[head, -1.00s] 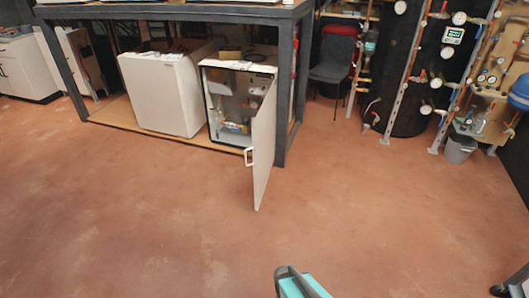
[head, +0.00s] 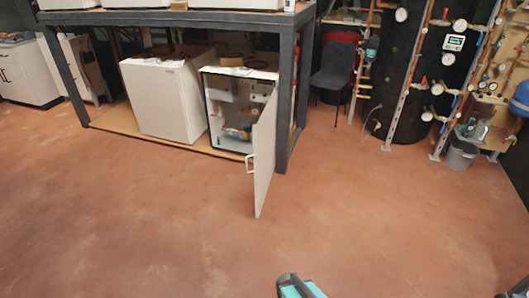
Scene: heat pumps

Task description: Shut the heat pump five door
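A white heat pump cabinet (head: 240,72) stands on the low wooden shelf under a dark metal frame. Its front is open and pipes and parts show inside. Its white door (head: 263,155) is swung wide open on the right side and sticks out towards me over the red floor. I cannot tell whether this unit is number five. A teal and dark part (head: 298,287) at the bottom edge seems to be of my arm. My gripper's fingers are not seen.
A closed white heat pump (head: 160,100) stands left of the open one. A dark frame post (head: 286,100) rises just behind the door. A dark chair (head: 334,72), pipework with gauges and a grey bucket (head: 461,155) are at the right. The floor in front is clear.

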